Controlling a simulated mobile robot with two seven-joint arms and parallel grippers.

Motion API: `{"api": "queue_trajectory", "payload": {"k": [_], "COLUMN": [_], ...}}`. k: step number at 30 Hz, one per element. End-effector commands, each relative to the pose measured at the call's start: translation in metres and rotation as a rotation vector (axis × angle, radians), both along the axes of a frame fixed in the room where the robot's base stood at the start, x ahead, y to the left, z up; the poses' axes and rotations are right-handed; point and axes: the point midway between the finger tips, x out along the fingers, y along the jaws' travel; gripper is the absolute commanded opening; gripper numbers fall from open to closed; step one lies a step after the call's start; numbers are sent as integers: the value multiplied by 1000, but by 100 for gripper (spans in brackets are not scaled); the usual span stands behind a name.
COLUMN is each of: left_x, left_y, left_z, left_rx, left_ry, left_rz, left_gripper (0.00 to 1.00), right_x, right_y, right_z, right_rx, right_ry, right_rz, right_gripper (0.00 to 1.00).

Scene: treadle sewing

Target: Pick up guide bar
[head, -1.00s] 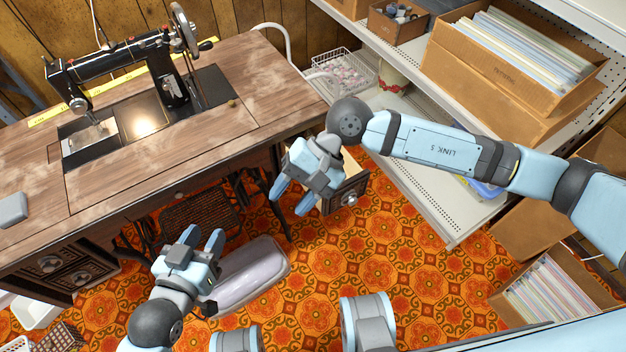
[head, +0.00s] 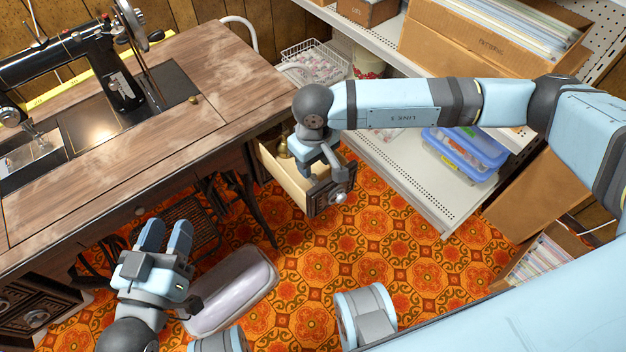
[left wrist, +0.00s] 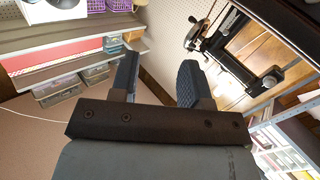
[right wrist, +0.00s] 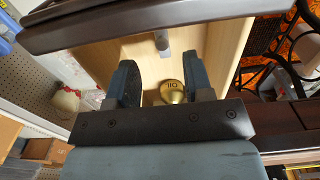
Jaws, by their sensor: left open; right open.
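An open wooden drawer (head: 282,176) sticks out under the right end of the sewing table. My right gripper (head: 325,168) is open over it, pointing down. In the right wrist view, the drawer's pale floor (right wrist: 216,42) lies beyond my open fingers (right wrist: 158,85). A short grey piece (right wrist: 162,43), perhaps the guide bar, shows there; I cannot tell for certain. A brass oil can (right wrist: 172,91) marked OIL stands between the fingers in that view, apparently below them. My left gripper (head: 165,236) is open and empty, in front of the table.
The black sewing machine (head: 60,62) stands on the wooden table (head: 215,75). A pale padded stool (head: 235,290) is on the patterned floor. Open floor (head: 350,245) lies before the drawer.

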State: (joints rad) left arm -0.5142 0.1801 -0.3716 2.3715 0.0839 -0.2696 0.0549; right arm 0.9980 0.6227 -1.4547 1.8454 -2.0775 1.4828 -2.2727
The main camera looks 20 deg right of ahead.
Motion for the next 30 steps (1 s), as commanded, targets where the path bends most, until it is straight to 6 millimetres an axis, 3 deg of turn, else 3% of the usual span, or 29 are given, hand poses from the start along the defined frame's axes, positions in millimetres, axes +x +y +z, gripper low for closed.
{"api": "queue_trajectory", "payload": {"k": [8,13,20,21,27,30], "left_x": [-1,-2,-2,-2,-2,-3], "left_y": [-3,-9,-10,-10,-9,-9], "left_z": [5,20,38,38,33,30], "left_rx": [-32,-78,-92,-91,-87,-86], "left_ry": [-40,-109,-155,-154,-140,-131], "left_rz": [-8,-27,-36,-35,-34,-32], "left_gripper": [43,43,43,43,43,43], "right_x": [-1,-1,0,-1,-1,0], "right_y": [2,2,2,2,2,2], "right_z": [-27,-51,-54,-54,-54,-53], "right_rx": [2,0,1,1,1,1], "right_ry": [2,2,-1,-1,0,0], "right_rz": [-2,-2,-1,-1,-1,-1], "right_gripper": [47,47,47,44,0,0]}}
